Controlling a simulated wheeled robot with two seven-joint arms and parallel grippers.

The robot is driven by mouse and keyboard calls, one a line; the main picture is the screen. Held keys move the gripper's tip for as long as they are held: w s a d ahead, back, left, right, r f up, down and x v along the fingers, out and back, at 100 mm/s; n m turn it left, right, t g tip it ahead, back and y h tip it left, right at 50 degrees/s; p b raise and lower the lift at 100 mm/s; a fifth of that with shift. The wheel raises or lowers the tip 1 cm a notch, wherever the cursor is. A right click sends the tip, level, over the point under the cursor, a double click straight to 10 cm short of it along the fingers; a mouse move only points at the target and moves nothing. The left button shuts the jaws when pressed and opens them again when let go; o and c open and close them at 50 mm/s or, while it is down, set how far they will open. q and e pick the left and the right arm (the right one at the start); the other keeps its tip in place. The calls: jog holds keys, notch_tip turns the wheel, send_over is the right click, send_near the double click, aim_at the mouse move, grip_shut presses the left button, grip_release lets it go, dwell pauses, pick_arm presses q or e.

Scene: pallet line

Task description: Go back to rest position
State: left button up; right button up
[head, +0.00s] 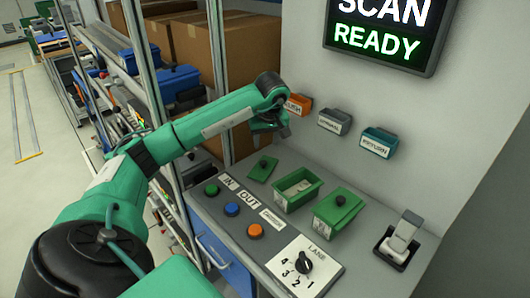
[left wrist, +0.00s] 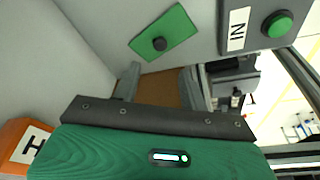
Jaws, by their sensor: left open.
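My left arm reaches in from the left in the head view. My left gripper (head: 268,126) hangs near the wall, above the back left of the console (head: 215,235). In the left wrist view, the gripper's two fingers (left wrist: 161,88) are apart with nothing between them. A green lid with a black knob (head: 262,168) lies on the console below the gripper; it also shows in the left wrist view (left wrist: 162,38), apart from the fingers. My right gripper is not in view.
An open green box (head: 298,190) and a lidded green box (head: 338,211) stand on the console. Buttons (head: 232,210), a lane knob (head: 304,263) and a scanner (head: 401,236) are in front and right. Orange (head: 298,104), grey (head: 334,121) and teal (head: 379,142) holders line the wall.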

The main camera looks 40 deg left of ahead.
pick_arm(q)
jog(key=shift+v, duration=0.95)
jog(key=shift+r, duration=0.1)
